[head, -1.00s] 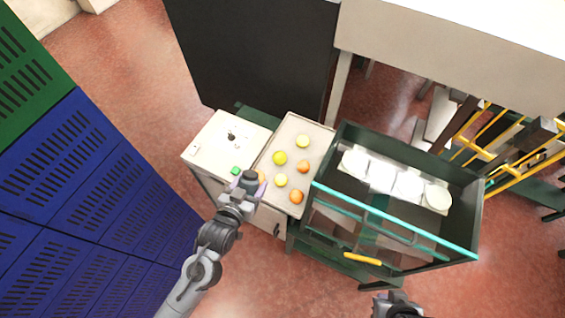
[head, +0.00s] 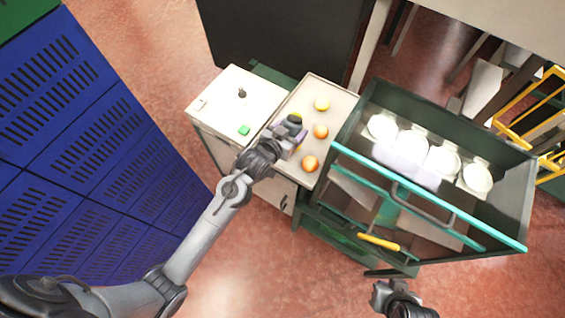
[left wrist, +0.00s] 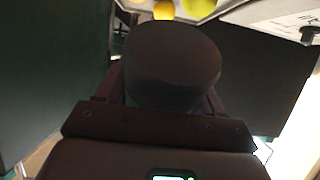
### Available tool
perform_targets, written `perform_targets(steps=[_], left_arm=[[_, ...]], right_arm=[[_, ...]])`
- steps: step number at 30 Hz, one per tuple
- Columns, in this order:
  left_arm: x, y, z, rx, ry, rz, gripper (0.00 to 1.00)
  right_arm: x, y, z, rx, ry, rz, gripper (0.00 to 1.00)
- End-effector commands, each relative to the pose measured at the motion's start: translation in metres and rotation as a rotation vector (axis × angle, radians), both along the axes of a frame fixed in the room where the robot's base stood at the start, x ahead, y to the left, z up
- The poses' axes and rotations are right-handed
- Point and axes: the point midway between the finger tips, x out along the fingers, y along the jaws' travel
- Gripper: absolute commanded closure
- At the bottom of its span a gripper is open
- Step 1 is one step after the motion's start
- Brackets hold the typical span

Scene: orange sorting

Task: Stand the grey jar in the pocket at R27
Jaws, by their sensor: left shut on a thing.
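The grey jar (left wrist: 175,62) is a dark, round-topped piece that fills the middle of the left wrist view, between my left gripper's fingers. My left gripper (head: 289,134) is shut on it; the jar's dark top (head: 295,119) shows above the fingers in the head view. They hang over the left part of the fruit tray (head: 338,92). My right gripper (head: 385,292) is at the bottom edge of the head view, and its jaw opening cannot be made out. I cannot read any R27 label or make out a pocket there.
The tray holds yellow (head: 321,104) and orange (head: 310,163) fruit. At right, a dark green bin (head: 515,205) holds several white round-ended pieces (head: 443,160).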

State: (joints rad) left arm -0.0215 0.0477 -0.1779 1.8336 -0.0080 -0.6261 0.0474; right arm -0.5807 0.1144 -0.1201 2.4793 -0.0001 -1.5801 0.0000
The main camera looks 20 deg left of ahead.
Motion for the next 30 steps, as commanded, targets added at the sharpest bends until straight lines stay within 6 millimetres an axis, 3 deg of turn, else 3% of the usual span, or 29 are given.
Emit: perform_targets(steps=[9, 30], left_arm=[[0.000, 0.000, -0.003, 0.000, -0.001, 0.000, 0.76], [0.000, 0.000, -0.082, 0.000, 0.001, 0.000, 0.76]], right_arm=[[0.000, 0.000, 0.002, -0.001, -0.002, 0.001, 1.00], [0.000, -0.002, 0.004, -0.009, -0.002, 0.006, 1.00]])
